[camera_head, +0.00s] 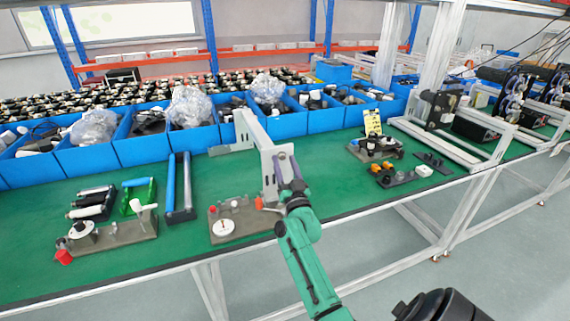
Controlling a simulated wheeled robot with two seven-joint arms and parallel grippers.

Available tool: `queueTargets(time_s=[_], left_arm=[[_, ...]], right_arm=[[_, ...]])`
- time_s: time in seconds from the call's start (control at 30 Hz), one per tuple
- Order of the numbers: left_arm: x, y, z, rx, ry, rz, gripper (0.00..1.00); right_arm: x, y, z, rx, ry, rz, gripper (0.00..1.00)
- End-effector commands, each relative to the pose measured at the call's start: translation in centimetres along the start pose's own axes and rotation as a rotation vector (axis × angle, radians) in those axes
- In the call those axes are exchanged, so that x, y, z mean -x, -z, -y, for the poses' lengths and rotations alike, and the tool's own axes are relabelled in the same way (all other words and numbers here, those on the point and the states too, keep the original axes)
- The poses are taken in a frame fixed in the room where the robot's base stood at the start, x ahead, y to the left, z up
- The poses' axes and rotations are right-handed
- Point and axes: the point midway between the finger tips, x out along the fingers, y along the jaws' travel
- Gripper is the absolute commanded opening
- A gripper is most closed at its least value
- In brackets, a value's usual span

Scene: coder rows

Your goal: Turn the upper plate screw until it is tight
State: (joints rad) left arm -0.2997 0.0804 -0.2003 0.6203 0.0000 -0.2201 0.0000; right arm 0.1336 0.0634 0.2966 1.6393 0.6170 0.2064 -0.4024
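A light metal bracket with an upright plate (262,150) stands on the green bench. My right arm reaches up from below, and my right gripper (291,181) is at the right side of the plate's lower part. A slim purple-grey piece at the gripper overlaps the plate; I cannot tell whether it is a finger or a held tool. Whether the fingers are open or shut is too small to tell. The upper plate screw cannot be made out. My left gripper is not in view.
A fixture with a white dial (223,227) sits left of the gripper, close to the bracket. Another fixture (115,233) and a blue-sided rack (179,188) stand further left. Blue bins (135,149) line the back.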

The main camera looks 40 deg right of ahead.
Motion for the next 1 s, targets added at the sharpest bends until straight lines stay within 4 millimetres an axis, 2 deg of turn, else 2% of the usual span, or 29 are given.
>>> queueTargets(time_s=[0.17, 0.27, 0.37, 0.6, 0.7, 0.83, 1.0], left_arm=[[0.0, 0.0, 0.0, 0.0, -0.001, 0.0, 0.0], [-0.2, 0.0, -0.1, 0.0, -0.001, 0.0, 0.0], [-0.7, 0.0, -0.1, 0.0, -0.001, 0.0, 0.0], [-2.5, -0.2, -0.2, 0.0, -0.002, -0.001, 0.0], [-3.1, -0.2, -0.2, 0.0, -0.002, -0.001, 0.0], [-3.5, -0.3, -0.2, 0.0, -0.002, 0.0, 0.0], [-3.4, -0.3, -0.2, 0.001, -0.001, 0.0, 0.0]], right_arm=[[0.1, 0.0, 0.0, 0.001, 0.0, 0.0, 0.57], [0.9, -0.2, 0.0, 0.0, 0.0, 0.002, 0.57], [2.7, -0.3, -0.1, 0.001, -0.001, 0.003, 0.57], [9.9, -0.6, -0.2, 0.002, -0.002, 0.005, 0.57], [12.3, -0.4, -0.1, 0.001, -0.002, 0.003, 0.57], [14.2, -0.2, -0.1, 0.001, 0.0, 0.001, 0.57], [14.6, 0.0, 0.0, 0.0, 0.0, 0.0, 0.57]])
